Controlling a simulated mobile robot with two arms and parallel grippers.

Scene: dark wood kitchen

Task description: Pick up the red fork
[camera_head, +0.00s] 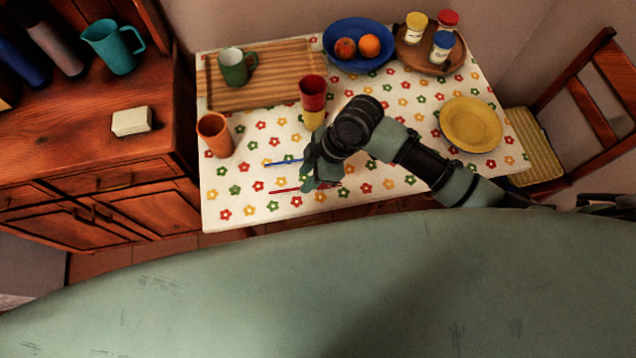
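The red fork (284,190) lies on the flower-patterned tablecloth near the table's front edge. Only its thin left part shows; its right end runs up to my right gripper or beneath it. My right gripper (310,184) points down over the table at the fork's right end. Its fingers are small and dark here, so I cannot tell whether they are open, shut or touching the fork. My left gripper is not in view.
A blue utensil (283,162) lies just behind the fork, close to my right gripper. An orange cup (214,135) stands at the table's left edge. A red cup (313,92) and a yellow cup (315,119) stand behind the gripper. A yellow plate (470,124) lies to the right.

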